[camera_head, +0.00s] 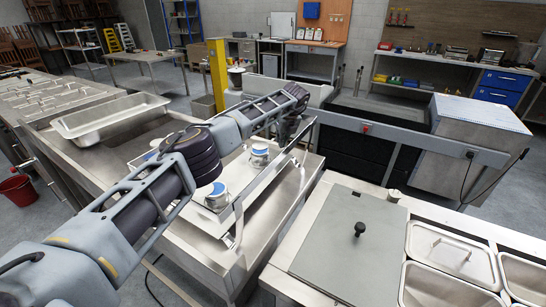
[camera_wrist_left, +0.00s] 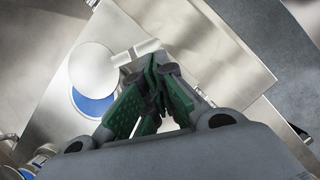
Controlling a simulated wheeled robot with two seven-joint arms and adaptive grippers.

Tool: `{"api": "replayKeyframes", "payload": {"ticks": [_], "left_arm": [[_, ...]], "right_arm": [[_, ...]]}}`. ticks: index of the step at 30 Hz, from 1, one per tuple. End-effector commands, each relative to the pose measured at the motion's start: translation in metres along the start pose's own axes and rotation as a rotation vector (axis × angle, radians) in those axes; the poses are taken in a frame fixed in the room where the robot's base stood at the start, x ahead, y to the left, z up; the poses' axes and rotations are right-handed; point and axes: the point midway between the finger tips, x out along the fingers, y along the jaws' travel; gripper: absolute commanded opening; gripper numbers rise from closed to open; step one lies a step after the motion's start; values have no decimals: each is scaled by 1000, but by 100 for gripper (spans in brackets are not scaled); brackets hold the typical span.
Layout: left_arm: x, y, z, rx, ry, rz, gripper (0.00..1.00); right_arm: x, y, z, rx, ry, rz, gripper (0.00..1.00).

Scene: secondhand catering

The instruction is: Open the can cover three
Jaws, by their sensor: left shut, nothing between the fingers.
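Several small metal cans with blue tops stand on the long steel tray in the head view: a near can (camera_head: 217,198), a middle can (camera_head: 259,156) and one partly hidden behind my arm. I cannot tell which is number three. My left arm reaches over the tray from the left, and its gripper hangs near the tray's far side. In the left wrist view my left gripper (camera_wrist_left: 155,80) is shut and empty. Beside its fingertips are a pale round cover (camera_wrist_left: 92,64) and a blue round area (camera_wrist_left: 92,106) below it. Contact cannot be told. My right gripper is out of view.
A grey lidded counter (camera_head: 345,240) with a black knob and steel pans (camera_head: 450,250) stands at the right. An empty steel pan (camera_head: 105,115) sits at the left behind my arm. A red bucket (camera_head: 18,190) stands on the floor at far left.

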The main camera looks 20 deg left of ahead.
Motion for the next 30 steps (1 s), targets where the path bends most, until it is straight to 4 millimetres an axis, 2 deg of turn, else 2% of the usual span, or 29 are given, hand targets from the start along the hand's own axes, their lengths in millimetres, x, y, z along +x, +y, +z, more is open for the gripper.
{"api": "replayKeyframes", "payload": {"ticks": [11, 30], "left_arm": [[2, -1, 5, 1, 0, 0, 0], [6, -2, 15, 2, 0, -1, 0]], "right_arm": [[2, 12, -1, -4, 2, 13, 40], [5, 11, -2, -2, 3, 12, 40]]}}
